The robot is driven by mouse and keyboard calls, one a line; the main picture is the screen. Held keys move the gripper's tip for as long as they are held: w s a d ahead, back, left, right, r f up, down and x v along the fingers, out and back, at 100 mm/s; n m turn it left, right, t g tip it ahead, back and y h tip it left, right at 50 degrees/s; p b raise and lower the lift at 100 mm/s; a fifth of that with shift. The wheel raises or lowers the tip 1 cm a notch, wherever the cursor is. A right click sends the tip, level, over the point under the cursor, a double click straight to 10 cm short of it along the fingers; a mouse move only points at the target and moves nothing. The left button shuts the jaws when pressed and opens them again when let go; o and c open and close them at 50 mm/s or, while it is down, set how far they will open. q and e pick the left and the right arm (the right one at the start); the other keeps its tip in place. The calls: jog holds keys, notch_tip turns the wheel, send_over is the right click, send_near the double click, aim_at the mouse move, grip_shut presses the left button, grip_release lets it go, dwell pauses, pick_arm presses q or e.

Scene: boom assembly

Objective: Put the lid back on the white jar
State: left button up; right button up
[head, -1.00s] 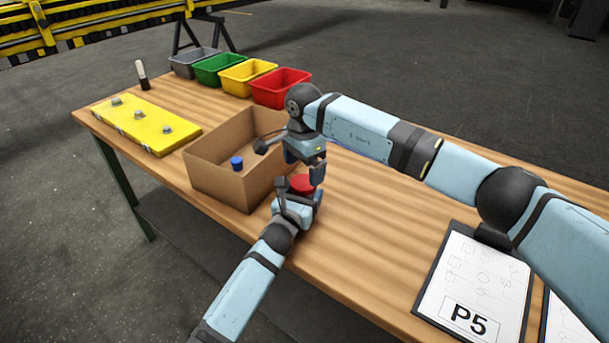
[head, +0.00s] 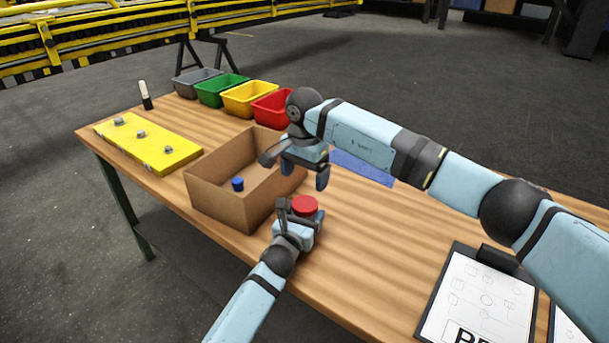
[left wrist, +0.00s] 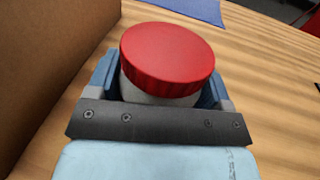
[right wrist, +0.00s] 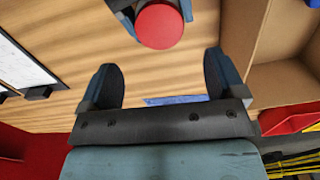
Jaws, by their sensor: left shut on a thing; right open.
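The white jar (left wrist: 150,94) stands upright between the fingers of my left gripper (left wrist: 160,90), which is shut on it. The red lid (left wrist: 168,55) sits on top of the jar and looks level; whether it is tightened I cannot tell. In the head view the red lid (head: 304,205) shows just right of the cardboard box, and my left gripper (head: 298,222) reaches it from below. My right gripper (head: 298,178) is open and empty, above and behind the jar. In the right wrist view the lid (right wrist: 159,25) lies beyond the open fingers (right wrist: 162,85).
A cardboard box (head: 222,203) with a blue-capped item (head: 238,184) inside stands close left of the jar. Red (head: 272,107), yellow, green and grey bins line the back. A yellow board (head: 147,146) lies left, a clipboard (head: 478,300) right. A blue mat (head: 362,166) lies behind the jar.

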aim_at(304, 203)
jog(key=shift+f, duration=4)
jog(key=shift+c, duration=0.2)
jog(key=c, duration=0.9)
jog(key=m, duration=0.3)
jog(key=o, duration=1)
